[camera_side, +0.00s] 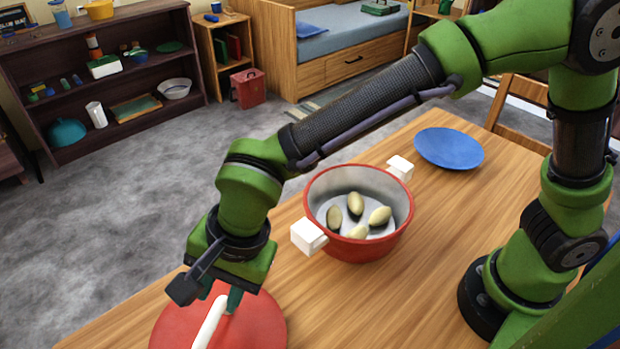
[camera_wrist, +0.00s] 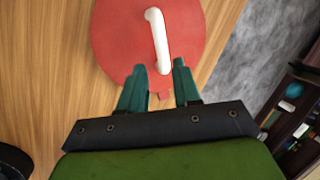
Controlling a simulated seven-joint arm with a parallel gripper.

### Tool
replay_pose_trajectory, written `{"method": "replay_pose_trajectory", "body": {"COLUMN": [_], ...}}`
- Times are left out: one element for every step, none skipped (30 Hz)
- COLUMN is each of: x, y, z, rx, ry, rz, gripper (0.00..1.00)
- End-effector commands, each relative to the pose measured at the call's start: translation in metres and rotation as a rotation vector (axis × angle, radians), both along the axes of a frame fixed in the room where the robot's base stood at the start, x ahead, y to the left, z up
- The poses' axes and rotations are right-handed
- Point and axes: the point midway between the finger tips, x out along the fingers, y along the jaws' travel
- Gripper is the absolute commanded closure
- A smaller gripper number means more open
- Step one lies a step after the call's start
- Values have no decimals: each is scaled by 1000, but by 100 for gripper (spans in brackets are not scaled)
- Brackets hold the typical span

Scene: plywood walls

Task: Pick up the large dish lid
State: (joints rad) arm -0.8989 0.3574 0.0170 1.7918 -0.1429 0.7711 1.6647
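The large dish lid (camera_side: 258,323) is a red round lid lying on the wooden table at the bottom left of the side view. It has a white arched handle (camera_side: 211,322). In the wrist view the lid (camera_wrist: 115,45) fills the top middle, with its handle (camera_wrist: 157,40) running down toward the fingers. My gripper (camera_wrist: 161,78) is open, with its two teal fingers apart at the near end of the handle. In the side view my gripper (camera_side: 222,296) is low over the lid. Whether the fingers touch the handle or lid is unclear.
A red pot (camera_side: 360,247) with white side handles holds several potato-like pieces (camera_side: 356,203). It stands right of my gripper. A blue plate (camera_side: 449,148) lies farther back on the table (camera_side: 430,265). The table's left edge is close to the lid.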

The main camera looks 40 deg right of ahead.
Motion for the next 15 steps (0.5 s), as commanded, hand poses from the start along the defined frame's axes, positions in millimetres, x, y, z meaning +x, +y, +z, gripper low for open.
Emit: {"method": "replay_pose_trajectory", "body": {"x": [1, 2, 4, 4, 5, 6, 6, 7, 7, 7, 8, 8, 9, 9, 11], "y": [3, 4, 6, 8, 9, 10, 11, 12, 13, 13, 13, 14, 16, 17, 19], "z": [-12, -17, -24, -28, -32, -36, -38, -40, -42, -43, -45, -48, -51, -55, -61], "rx": [-3, -4, -3, -3, -3, -1, -1, -1, 0, 1, 0, -1, -1, -1, -1], "ry": [4, 4, 2, 2, 2, 1, 2, 1, 0, 1, 0, 1, 1, 2, 1], "rz": [-1, 0, 1, 1, 1, 1, 0, 0, 0, 0, 0, 0, 0, 0, 1], "gripper": [68, 68, 68, 68, 68, 68, 68, 68, 68, 68, 68, 68, 68, 68, 68]}}
